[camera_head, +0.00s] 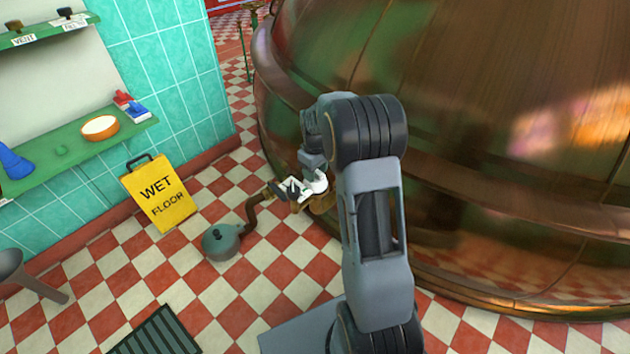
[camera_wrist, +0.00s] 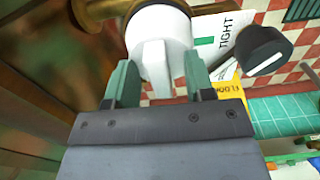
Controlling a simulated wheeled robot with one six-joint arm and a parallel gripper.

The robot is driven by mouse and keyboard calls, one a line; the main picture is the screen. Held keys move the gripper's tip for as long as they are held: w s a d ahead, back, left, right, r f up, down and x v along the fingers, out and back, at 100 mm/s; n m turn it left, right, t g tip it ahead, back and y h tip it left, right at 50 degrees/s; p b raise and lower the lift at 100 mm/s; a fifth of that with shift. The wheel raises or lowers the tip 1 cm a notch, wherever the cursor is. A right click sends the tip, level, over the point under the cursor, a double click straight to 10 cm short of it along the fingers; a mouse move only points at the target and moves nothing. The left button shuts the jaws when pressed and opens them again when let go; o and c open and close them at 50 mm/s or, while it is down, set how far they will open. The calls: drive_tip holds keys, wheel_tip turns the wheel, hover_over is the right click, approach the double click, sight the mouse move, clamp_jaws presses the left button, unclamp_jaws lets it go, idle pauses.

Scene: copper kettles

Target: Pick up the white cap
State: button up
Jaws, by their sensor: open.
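The white cap (camera_wrist: 160,32) shows in the wrist view, round with a raised grip bar, at the end of a brass pipe (camera_wrist: 97,12). My gripper (camera_wrist: 160,68) is open, with one green finger on each side of the cap's grip bar. I cannot tell if the fingers touch it. In the head view my gripper is small and partly hidden near the pipe fitting beside the copper kettle (camera_head: 450,90). A white shape there may be the cap or the tag.
A white tag reading TIGHT (camera_wrist: 228,38) and a black knob (camera_wrist: 263,50) sit close beside the cap. A grey-green pot (camera_head: 222,243) joins the curved pipe. A yellow WET FLOOR sign (camera_head: 160,195) stands left, below a green shelf (camera_head: 60,165).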

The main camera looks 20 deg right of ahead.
drive_tip(key=shift+c, duration=0.2)
clamp_jaws()
drive_tip(key=shift+r, duration=0.1)
drive_tip(key=shift+r, duration=0.5)
wheel_tip(320, 180, up, 2)
drive_tip(key=shift+r+p, duration=0.1)
drive_tip(key=shift+p, duration=0.55)
drive_tip(key=s+a+r+p, duration=0.4)
drive_tip(key=a+r, duration=0.5)
drive_tip(key=a, duration=0.4)
drive_tip(key=shift+s+r+p, duration=0.3)
drive_tip(key=shift+s+r, duration=0.1)
drive_tip(key=shift+s, duration=0.25)
drive_tip(key=shift+p, duration=0.5)
